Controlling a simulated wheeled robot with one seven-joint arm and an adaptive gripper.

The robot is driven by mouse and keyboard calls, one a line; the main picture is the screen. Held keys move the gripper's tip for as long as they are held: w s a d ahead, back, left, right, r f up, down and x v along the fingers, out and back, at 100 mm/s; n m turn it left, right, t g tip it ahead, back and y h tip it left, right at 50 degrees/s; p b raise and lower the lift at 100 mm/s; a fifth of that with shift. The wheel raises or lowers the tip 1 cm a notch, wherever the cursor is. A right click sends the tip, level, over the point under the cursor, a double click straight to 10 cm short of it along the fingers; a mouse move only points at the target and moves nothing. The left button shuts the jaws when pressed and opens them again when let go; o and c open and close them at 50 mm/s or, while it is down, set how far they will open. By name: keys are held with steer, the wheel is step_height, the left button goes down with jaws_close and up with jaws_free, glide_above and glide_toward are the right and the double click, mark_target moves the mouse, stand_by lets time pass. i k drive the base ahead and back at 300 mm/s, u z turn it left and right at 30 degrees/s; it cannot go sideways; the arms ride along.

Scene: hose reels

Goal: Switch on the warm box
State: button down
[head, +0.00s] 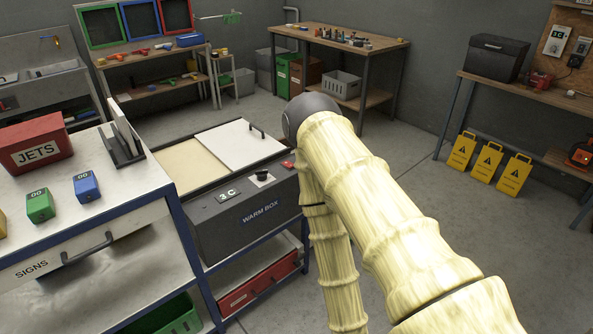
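The warm box (215,236) is a dark grey case with white "WARM BOX" lettering, standing on a blue-framed bench at the middle left. A small display on it (228,194) appears to read "3 C". A black knob (262,176) sits on a pale plate beside the display. A small red switch (288,165) is at the right end of the top front edge; its position is too small to tell. On top, a white panel with a dark handle (240,146) lies right of a beige area. My arm passes just right of the box; my gripper is out of view.
A bench at left holds a red "JETS" box (35,145), a green block (40,206), a blue block (87,186) and a grey rack (122,148). A red drawer (259,285) is under the warm box. Yellow warning signs (487,162) stand at right by open floor.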

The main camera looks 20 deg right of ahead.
mark_target(288, 164)
steer(key=z, duration=0.05)
steer(key=k, duration=0.1)
steer(key=z, duration=0.95)
steer(key=i, duration=0.65)
steer(key=u, duration=0.95)
